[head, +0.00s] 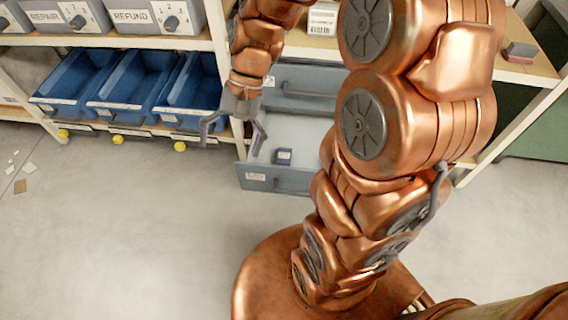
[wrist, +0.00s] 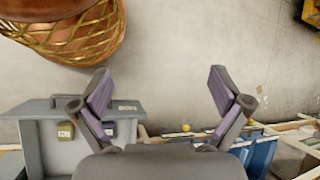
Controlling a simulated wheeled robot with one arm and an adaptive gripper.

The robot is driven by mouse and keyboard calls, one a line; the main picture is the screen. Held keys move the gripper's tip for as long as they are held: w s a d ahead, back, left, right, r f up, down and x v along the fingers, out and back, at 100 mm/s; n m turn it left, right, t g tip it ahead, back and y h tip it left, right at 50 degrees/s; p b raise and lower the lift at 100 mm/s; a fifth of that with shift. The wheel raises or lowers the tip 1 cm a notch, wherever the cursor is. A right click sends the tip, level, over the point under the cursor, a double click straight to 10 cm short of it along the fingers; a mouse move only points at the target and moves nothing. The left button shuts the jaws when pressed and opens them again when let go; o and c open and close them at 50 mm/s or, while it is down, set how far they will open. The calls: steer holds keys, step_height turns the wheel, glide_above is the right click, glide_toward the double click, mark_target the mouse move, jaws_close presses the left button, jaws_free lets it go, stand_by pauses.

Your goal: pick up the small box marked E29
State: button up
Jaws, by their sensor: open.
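A small dark blue box (head: 284,156) with a pale label sits in the open grey drawer (head: 253,179), near its front. Its marking is too small to read. In the wrist view the drawer (wrist: 38,108) is at lower left, with a blue-purple box (wrist: 108,129) and a box with a yellowish-green label (wrist: 65,131) inside. I cannot tell which is E29. My gripper (head: 233,141) is open and empty, above the drawer's left side in the head view.
Blue bins (head: 126,84) fill the shelf left of the drawer, with yellow balls (head: 118,139) below. Grey boxes marked REPAIR and REFUND (head: 155,16) stand above. A rack post (head: 219,42) rises close to my gripper.

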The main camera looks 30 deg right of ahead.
steer(key=w+d+f+m+t+y+b, duration=0.1)
steer(key=w+d+f+m+y+b, duration=0.15)
steer(key=w+f, duration=0.35)
steer(key=w+d+f+m+t+y+b, duration=0.1)
steer(key=w+d+f+m+y+b, duration=0.2)
steer(key=w+f, duration=0.35)
steer(key=m+t+b, duration=0.7)
steer(key=m+b, duration=0.3)
steer(key=b, duration=0.1)
glide_above(288, 156)
steer(key=a, duration=0.6)
step_height(288, 156, down, 25)
steer(key=s+d+f+m+t+b, duration=0.1)
steer(key=d+f, duration=0.2)
steer(key=f, duration=0.2)
steer(key=s+d+f+m+t+h+b, duration=0.1)
steer(key=d+f+m+b, duration=0.1)
steer(key=d+f, duration=0.2)
steer(key=s+d+f+m+t+b, duration=0.1)
steer(key=d+f+m, duration=0.1)
steer(key=f, duration=0.4)
steer(key=shift+s+d+h+b, duration=0.25)
steer(key=shift+s+d+b, duration=0.1)
steer(key=shift+d, duration=0.45)
steer(key=shift+b+x, duration=1.25)
steer(key=shift+x, duration=2.55)
steer(key=shift+s, duration=0.1)
steer(key=c, duration=0.9)
steer(key=shift+c, duration=0.2)
